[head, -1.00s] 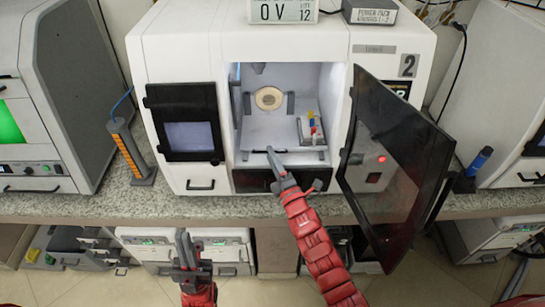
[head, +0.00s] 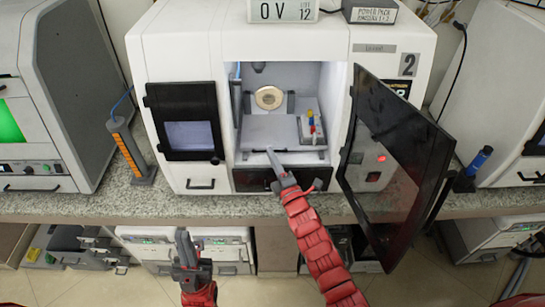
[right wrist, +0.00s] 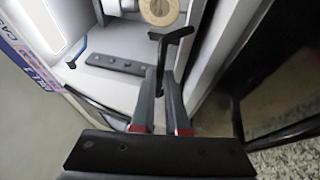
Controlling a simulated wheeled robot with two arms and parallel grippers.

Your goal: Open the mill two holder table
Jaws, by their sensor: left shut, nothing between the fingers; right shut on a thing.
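Mill two (head: 352,28) is the white machine marked 2, with its dark glass door (head: 398,150) swung open to the right. Inside, a pale holder table (head: 265,130) lies before a round tan disc (head: 269,97). My right gripper (head: 271,153) reaches in at the table's front edge and is shut on a dark handle; in the right wrist view this handle (right wrist: 172,36) shows as a dark bar, its stem between the fingertips. The fingertips hide part of it. My left gripper (head: 182,240) is shut and empty, low in front of the bench.
A small block with coloured pieces (head: 312,128) is on the right of the mill's inside. A black-framed window panel (head: 187,122) is left of the opening. An orange-marked stand (head: 131,152) and a blue-topped holder (head: 475,170) flank the mill. The bench front edge (head: 90,208) is mostly clear.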

